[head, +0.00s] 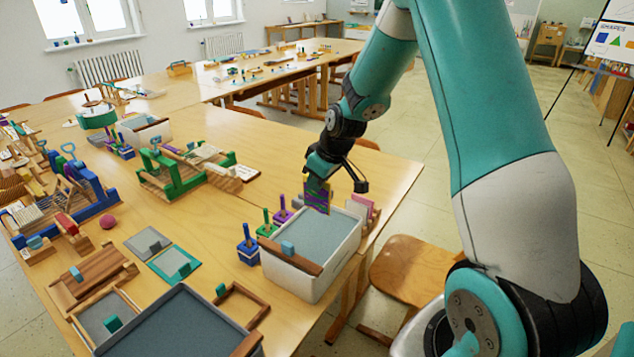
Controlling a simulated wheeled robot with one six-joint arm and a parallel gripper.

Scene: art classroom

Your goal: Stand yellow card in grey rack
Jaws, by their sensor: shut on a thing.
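My gripper (319,180) hangs over the far edge of a white tub, near the right end of the table. It is shut on a small flat card (317,198) with yellow, purple and green patches, held upright with its lower edge pointing down. The card's lower edge is close to the tub's rim; I cannot tell if they touch.
The white tub (300,281) with grey-blue contents stands at the table's right edge. Blue (248,246), green and purple stamp-like tools stand left of it. A wooden chair (415,270) is at the right. Wooden presses crowd the table's left.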

